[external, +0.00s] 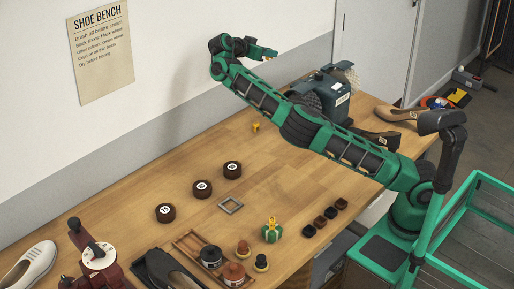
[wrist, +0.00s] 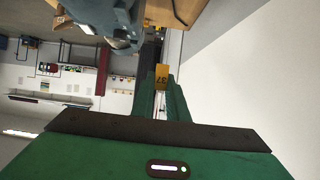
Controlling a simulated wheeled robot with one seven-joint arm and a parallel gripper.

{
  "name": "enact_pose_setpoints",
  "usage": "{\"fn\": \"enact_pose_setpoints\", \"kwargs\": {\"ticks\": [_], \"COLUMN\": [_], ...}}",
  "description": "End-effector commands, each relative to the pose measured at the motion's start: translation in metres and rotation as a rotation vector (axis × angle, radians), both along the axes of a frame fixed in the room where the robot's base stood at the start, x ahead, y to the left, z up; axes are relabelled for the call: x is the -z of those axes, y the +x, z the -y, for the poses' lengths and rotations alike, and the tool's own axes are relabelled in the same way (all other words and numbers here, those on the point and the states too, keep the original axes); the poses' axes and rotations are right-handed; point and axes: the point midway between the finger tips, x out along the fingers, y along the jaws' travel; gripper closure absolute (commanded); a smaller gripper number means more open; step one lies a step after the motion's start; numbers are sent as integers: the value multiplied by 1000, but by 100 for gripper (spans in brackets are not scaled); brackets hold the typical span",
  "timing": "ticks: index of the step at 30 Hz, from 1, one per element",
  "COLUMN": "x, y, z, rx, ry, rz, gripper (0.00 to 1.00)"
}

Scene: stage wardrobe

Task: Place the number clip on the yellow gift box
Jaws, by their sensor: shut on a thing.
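My gripper (external: 268,54) is raised high above the far end of the bench, close to the wall. In the wrist view my gripper (wrist: 160,88) is shut on a yellow number clip (wrist: 159,78) marked 37, held at the fingertips. A green gift-box-like thing with a yellow ribbon and bow (external: 272,233) stands near the bench's front edge, well away from my gripper. A small yellow block-like thing (external: 255,127) lies near the back of the bench; I cannot tell exactly what it is.
The wooden bench (external: 285,185) holds three dark round tins (external: 203,188), a grey square frame (external: 231,205), several small dark blocks (external: 320,222) and a tray of jars (external: 187,237). A dark blue machine (external: 330,90) and shoes (external: 398,114) stand at the right end.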

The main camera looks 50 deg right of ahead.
Motion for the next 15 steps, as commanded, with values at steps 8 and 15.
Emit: {"fn": "enact_pose_setpoints", "kwargs": {"ticks": [8, 15], "x": [52, 104], "y": [-1, -1], "z": [2, 3], "rx": [2, 2], "ry": [2, 2], "rz": [-7, -8], "gripper": [100, 100]}}
